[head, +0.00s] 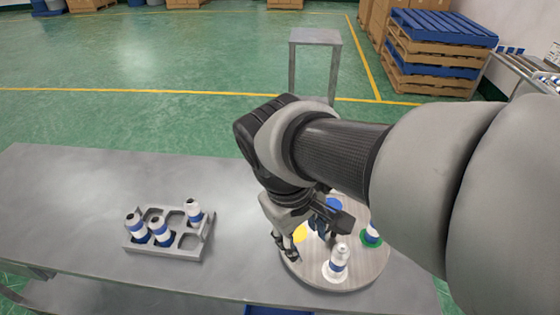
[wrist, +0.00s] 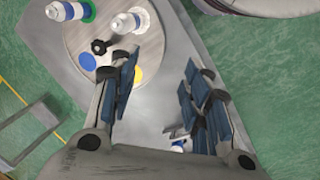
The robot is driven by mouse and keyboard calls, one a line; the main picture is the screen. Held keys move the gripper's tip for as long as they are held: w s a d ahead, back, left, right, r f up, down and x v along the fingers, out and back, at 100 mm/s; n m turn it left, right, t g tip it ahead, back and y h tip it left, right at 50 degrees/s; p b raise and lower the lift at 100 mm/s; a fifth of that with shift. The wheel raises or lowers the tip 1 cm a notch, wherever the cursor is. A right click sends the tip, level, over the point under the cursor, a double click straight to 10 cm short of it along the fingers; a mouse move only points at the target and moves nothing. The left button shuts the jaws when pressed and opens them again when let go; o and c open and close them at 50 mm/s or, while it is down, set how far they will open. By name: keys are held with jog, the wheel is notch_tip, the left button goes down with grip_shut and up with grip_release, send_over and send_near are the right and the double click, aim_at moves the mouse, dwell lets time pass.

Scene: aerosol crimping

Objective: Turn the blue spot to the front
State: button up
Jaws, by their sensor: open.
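The round turntable (head: 362,272) sits at the right end of the grey table. Its blue spot (head: 333,203) is at the back of the disc, partly covered by my gripper; it shows bare in the wrist view (wrist: 87,62). The yellow spot (head: 299,233) is at the left and bare. A white-and-blue can (head: 336,264) stands on a white spot at the front. Another can (head: 371,233) stands on the green spot at the right. A black knob (wrist: 98,47) is near the disc's middle. My gripper (head: 305,242) is open and empty over the disc's left part.
A grey tray (head: 166,252) with three cans stands on the table to the left. Bare table lies between tray and turntable. My arm hides part of the right side. A small grey stand (head: 315,37) and stacked pallets (head: 432,55) are on the floor behind.

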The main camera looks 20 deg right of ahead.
jog(key=w+d+f+n+g+h, duration=0.55)
jog(key=w+d+f+h, duration=0.2)
jog(key=w+f, duration=0.2)
jog(key=n+h, duration=0.6)
jog(key=h, duration=0.1)
send_over(307, 237)
jog(key=shift+g, duration=0.45)
notch_tip(307, 237, down, 14)
jog(key=shift+s+r, duration=0.1)
jog(key=shift+r, duration=0.05)
jog(key=x, duration=1.2)
jog(key=shift+a, duration=0.1)
grip_shut()
